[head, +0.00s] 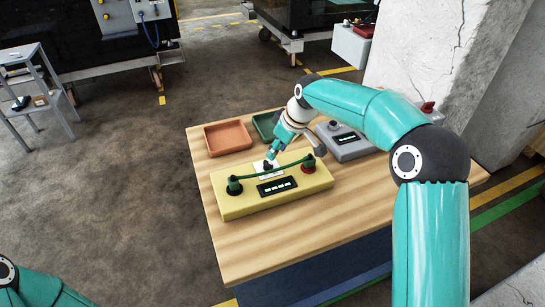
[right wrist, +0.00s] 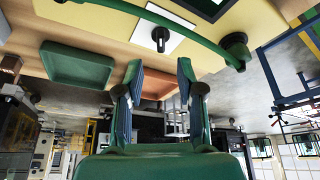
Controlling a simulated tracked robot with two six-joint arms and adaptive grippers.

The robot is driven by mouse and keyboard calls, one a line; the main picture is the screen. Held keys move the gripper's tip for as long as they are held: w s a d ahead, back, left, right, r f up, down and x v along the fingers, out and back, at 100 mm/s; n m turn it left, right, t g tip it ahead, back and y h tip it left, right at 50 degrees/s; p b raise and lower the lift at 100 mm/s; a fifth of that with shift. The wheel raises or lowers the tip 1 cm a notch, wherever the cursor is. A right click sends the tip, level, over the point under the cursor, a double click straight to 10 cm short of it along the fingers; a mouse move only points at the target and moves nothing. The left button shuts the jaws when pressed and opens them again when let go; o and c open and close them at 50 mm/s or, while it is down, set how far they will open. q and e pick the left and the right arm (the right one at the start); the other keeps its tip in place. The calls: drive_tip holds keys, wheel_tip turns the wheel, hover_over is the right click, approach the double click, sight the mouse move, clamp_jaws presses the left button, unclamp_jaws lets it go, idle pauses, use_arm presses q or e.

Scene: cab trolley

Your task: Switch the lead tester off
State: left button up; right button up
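The lead tester (head: 235,206) is a yellow box on the wooden table, with a dark display (head: 277,186) showing lit green marks. A green lead (head: 268,177) runs between a green post (head: 234,187) and a red post (head: 308,167). A small black switch knob (head: 267,166) sits on a white plate; it also shows in the right wrist view (right wrist: 160,38). My right gripper (head: 272,154) is above the tester's far edge, close to the knob. In the right wrist view its fingers (right wrist: 160,66) are apart with nothing between them. My left gripper is out of view.
An orange tray (head: 228,138) and a green tray (head: 265,126) lie behind the tester. A grey box with a display (head: 345,142) stands at the right, partly behind my right arm. A concrete pillar (head: 420,50) rises behind the table. The table's front left is bare.

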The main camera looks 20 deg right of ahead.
drive_tip(key=v, duration=0.5)
drive_tip(key=shift+a+f, duration=0.1)
idle(0.3)
